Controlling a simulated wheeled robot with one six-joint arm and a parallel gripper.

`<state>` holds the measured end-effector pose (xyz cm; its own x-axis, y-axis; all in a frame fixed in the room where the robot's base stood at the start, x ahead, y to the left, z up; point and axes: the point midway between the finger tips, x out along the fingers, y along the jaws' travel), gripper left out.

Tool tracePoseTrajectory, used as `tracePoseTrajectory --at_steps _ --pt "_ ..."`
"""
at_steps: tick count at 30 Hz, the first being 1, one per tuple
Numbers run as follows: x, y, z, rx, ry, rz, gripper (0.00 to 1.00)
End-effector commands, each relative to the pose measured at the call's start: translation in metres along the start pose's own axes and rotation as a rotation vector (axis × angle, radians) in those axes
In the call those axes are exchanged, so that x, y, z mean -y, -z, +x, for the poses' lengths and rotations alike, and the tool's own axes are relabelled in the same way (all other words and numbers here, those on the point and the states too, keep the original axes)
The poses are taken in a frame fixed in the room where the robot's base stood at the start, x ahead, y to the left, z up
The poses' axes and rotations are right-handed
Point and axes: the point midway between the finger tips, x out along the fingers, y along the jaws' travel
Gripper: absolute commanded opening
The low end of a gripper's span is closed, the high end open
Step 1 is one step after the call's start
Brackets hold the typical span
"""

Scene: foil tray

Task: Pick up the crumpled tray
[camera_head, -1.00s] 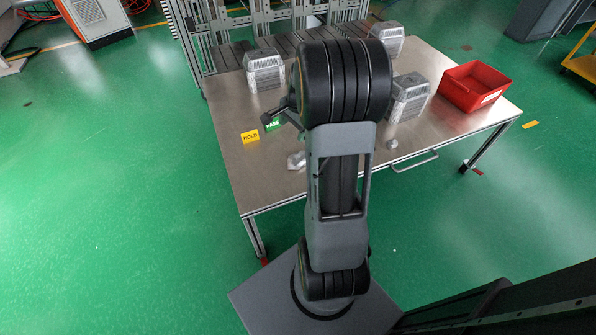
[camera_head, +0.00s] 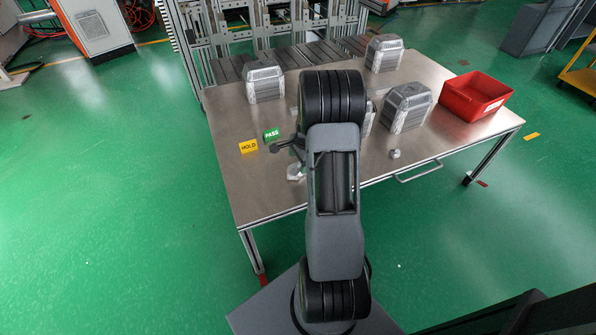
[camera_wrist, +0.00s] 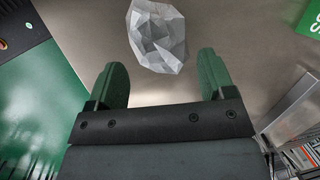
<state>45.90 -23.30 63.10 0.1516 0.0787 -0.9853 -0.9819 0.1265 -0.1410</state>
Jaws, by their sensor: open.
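The crumpled tray is a faceted grey foil lump (camera_wrist: 157,36) on the bare metal table. In the wrist view it lies at the top middle, just beyond my fingertips and roughly between their lines. My gripper (camera_wrist: 162,72) is open and empty, with its two green fingers apart and not touching the lump. In the head view the crumpled tray (camera_head: 295,173) lies near the table's front left part, partly hidden by my arm. Part of my gripper (camera_head: 284,147) shows just above it in the picture; the rest is behind my arm.
Stacked foil trays stand at the back left (camera_head: 264,82), back right (camera_head: 384,54) and right (camera_head: 407,108). A red bin (camera_head: 474,96) stands far right. A small grey lump (camera_head: 394,154) lies near the front edge. Yellow HOLD (camera_head: 248,147) and green PASS (camera_head: 271,134) signs stand left.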

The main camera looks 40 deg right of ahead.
Motion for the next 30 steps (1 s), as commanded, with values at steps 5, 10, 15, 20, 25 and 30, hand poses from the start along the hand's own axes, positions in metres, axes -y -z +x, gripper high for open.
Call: tracePoseTrajectory --at_steps 5,10,15,20,25,30 --pt "0.0 0.001 0.02 0.001 -0.002 0.0 0.76" --pt "0.001 0.002 0.044 0.001 -0.002 0.001 0.76" --pt "0.001 0.002 0.05 0.0 0.0 0.001 0.76" --pt "0.001 0.002 0.049 0.0 0.0 0.001 0.74" --pt "0.001 0.002 0.049 0.0 -0.001 0.001 0.57" --pt "0.001 0.002 0.049 0.0 -0.001 0.001 0.46"
